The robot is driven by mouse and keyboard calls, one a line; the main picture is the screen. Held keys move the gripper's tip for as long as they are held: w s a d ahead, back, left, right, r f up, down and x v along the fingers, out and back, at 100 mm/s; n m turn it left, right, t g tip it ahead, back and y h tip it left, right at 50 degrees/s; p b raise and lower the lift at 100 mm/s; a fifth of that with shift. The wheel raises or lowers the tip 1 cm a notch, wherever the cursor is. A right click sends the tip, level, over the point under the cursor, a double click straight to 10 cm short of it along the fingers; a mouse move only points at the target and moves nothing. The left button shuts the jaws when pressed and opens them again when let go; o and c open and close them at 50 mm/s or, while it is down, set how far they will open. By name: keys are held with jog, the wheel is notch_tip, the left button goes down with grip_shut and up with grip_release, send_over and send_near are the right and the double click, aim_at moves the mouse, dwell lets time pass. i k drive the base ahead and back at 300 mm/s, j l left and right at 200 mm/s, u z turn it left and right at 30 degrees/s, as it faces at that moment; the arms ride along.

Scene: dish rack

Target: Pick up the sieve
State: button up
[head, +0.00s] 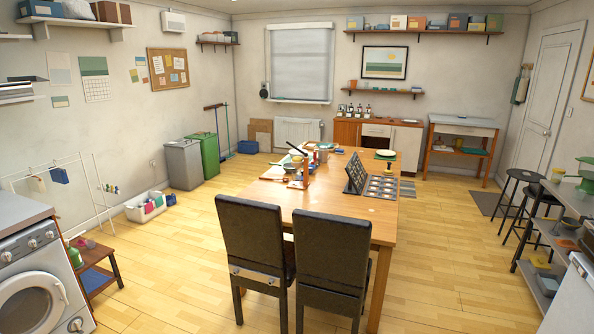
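I cannot make out a sieve for certain; things are too small in this head view. The wooden table (345,210) holds a cluster of small kitchen items (300,165) at its left far side. A dark upright rack (355,173) stands on the table beside a dark tray (381,187) with several round pale items. A pale shallow dish (386,153) sits near the far right end. A green bowl-shaped thing (588,168) shows at the right picture edge; I cannot tell what it is. My gripper is not in view.
Two dark chairs (252,235) (332,255) block the table's near side. A washing machine (32,280) stands at left, bins (184,163) beyond it, stools (525,195) and a metal shelf (548,240) at right. The floor (460,245) right of the table is open.

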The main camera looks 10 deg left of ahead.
aim_at(288, 167)
jog(key=i+j+u, duration=0.8)
jog(key=i, duration=0.2)
jog(key=i+u, duration=0.8)
jog(key=i, duration=0.3)
jog(key=i+j+u, duration=0.15)
jog(key=i+u, duration=0.2)
jog(key=i, duration=0.5)
jog(key=i+l+u, duration=0.1)
jog(key=i+u, duration=0.25)
jog(key=i, duration=0.5)
jog(key=i+l+z, duration=0.25)
jog(key=i+z, duration=0.75)
jog(key=i, duration=0.2)
jog(key=i+j+z, duration=0.25)
jog(key=i+z, duration=0.25)
jog(key=i+l+z, duration=0.1)
jog(key=i+z, duration=0.75)
jog(key=i+j+z, duration=0.15)
jog(key=i+z, duration=0.3)
jog(key=i+j+z, duration=0.4)
jog(key=i+l+z, duration=0.1)
jog(key=i+z, duration=0.35)
jog(key=z, duration=0.25)
jog(key=i+z, duration=0.35)
jog(key=k+j, duration=0.05)
jog(key=k, duration=0.05)
